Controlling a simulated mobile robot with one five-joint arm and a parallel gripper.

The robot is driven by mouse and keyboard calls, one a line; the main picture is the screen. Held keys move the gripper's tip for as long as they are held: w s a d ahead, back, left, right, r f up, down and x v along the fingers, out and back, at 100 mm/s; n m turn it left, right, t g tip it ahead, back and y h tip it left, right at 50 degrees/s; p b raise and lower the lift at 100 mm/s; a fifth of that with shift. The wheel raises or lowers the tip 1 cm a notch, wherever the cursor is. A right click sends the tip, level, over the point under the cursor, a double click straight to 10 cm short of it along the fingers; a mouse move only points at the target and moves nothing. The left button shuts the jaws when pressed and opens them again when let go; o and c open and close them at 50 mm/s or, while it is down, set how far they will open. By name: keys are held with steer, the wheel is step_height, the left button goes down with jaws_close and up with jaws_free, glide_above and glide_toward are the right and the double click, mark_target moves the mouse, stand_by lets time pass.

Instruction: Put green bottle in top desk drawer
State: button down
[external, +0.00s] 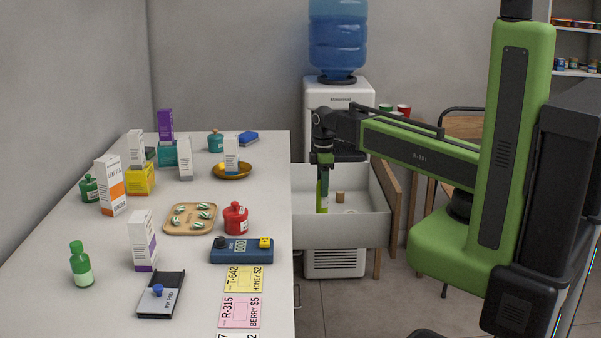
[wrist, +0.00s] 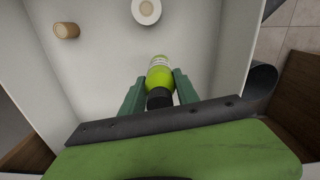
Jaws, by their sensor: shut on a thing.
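A green bottle (wrist: 159,78) with a dark cap is between the two fingers of my gripper (wrist: 158,92), which is shut on it. In the external view my gripper (external: 322,172) points straight down and the bottle (external: 322,197) hangs upright below it. Both are over the open white desk drawer (external: 345,232), with the bottle inside its walls near the counter side. I cannot tell whether the bottle touches the drawer floor.
The drawer holds a cork-brown cylinder (wrist: 66,31) and a round white item (wrist: 146,10). The counter (external: 60,235) bears other green bottles (external: 82,268), boxes, a red jar (external: 236,218) and a wooden tray (external: 190,231). A water cooler (external: 338,95) stands behind the drawer.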

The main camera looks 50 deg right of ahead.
mark_target(318, 200)
steer(key=shift+w+a+f, duration=0.45)
steer(key=shift+w+a, duration=0.05)
steer(key=shift+a, duration=0.15)
step_height(318, 200, down, 4)
steer(key=b, duration=0.4)
steer(key=shift+f+b, duration=0.2)
steer(key=shift+b, duration=0.1)
steer(key=shift+r, duration=0.25)
steer(key=shift+f, duration=0.25)
steer(key=c, duration=0.9)
jaws_free()
steer(key=shift+r, duration=0.1)
